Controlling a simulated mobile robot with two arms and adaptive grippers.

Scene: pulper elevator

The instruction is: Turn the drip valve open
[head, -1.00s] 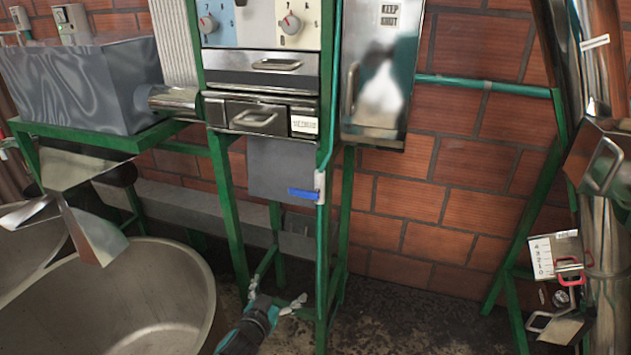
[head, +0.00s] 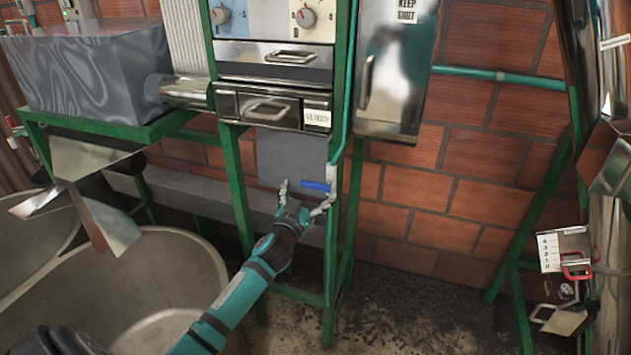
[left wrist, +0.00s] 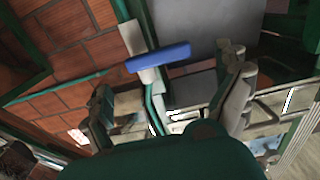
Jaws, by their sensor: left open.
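The drip valve has a blue lever handle (head: 315,185) on a pale valve body (head: 334,177), set on the thin green pipe at the right front leg of the green stand. The lever lies nearly level and points left from the body. My left gripper (head: 307,199) is open just in front of and below the lever, a finger on each side of it. In the left wrist view the blue lever (left wrist: 158,57) shows beyond the open fingers, and nothing is between the fingertips. My right gripper is not in view.
A grey panel (head: 283,157) hangs behind the lever, under drawers with handles (head: 270,108). A metal cabinet (head: 392,75) is to the right. A large round vat (head: 150,260) stands at lower left, beneath my left arm. Floor right of the stand is clear.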

